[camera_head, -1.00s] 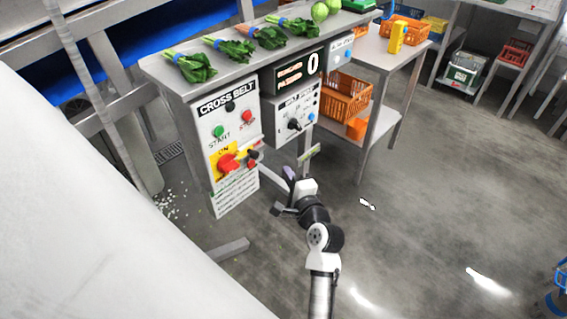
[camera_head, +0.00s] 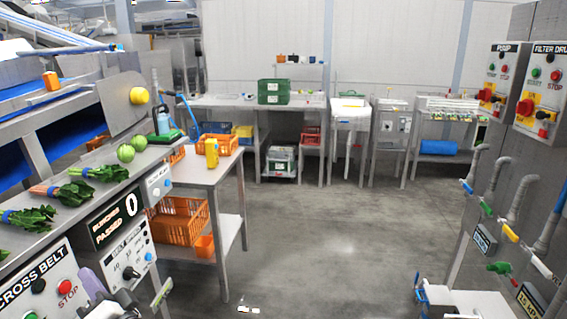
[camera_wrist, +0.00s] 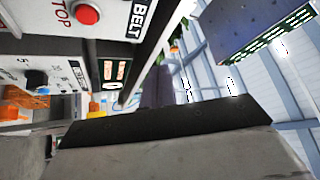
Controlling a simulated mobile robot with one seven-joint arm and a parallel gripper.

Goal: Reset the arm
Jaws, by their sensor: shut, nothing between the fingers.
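My gripper (camera_head: 92,284) shows at the bottom left of the head view, with part of my arm cut off by the lower edge. It is shut and empty, in front of the gap between the CROSS BELT panel (camera_head: 28,292) and the belt dial panel (camera_head: 128,268). In the wrist view, its greyish-purple fingers (camera_wrist: 155,88) stand close together beyond a dark bar. The red STOP button (camera_wrist: 87,14) and a black dial (camera_wrist: 36,79) are to their left. I cannot tell the exact gap to the panels.
Leafy bunches (camera_head: 63,192) and round green heads (camera_head: 126,153) lie on the counter above the panels. A side table (camera_head: 222,172) with orange crates (camera_head: 178,220) stands right of them. Valves and pipes (camera_head: 502,264) line the right. The middle floor (camera_head: 330,240) is clear.

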